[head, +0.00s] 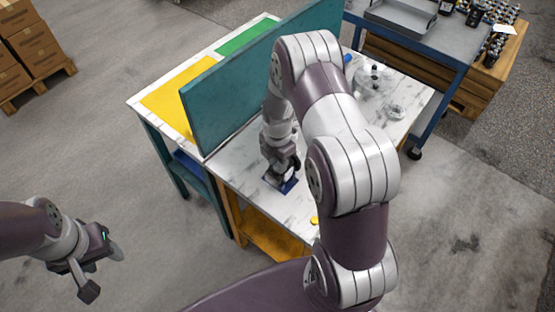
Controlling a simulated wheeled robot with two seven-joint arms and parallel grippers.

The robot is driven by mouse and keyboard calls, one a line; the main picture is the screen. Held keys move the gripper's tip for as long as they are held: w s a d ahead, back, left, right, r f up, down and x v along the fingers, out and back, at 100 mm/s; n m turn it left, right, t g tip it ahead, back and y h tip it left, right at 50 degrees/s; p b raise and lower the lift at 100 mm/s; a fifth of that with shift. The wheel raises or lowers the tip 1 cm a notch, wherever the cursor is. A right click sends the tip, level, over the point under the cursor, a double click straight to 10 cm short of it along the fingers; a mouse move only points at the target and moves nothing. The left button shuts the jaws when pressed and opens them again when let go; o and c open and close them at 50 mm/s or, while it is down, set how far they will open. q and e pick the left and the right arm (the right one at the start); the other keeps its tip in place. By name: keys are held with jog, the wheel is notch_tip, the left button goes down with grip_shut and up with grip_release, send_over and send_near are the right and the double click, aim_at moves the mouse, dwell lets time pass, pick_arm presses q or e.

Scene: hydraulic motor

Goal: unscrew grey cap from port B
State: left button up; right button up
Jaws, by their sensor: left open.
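My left gripper (102,271) is open and empty at the lower left, over the floor and away from the table. My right gripper (284,172) points down at a dark blue piece (289,186) on the marble-topped table. The gripper and arm partly cover that piece. I cannot tell whether the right jaws hold anything. A clear and metallic round part (372,80) stands at the table's far right, with a small ring-like part (396,112) beside it. The grey cap and port B cannot be made out.
A teal upright panel (235,85) splits the table (235,180). Yellow (180,88) and green (244,38) mats lie behind it. A small yellow disc (314,220) lies near the front edge. A blue cart (455,50) with a grey tray (402,15) stands at the upper right.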

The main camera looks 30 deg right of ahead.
grip_shut()
jog(key=n+p, duration=0.1)
jog(key=n, duration=0.2)
jog(key=shift+r+n, duration=0.15)
jog(key=shift+n, duration=2.45)
jog(key=shift+n+p, duration=0.3)
jog(key=shift+n, duration=0.8)
jog(key=shift+o, duration=1.2)
grip_release()
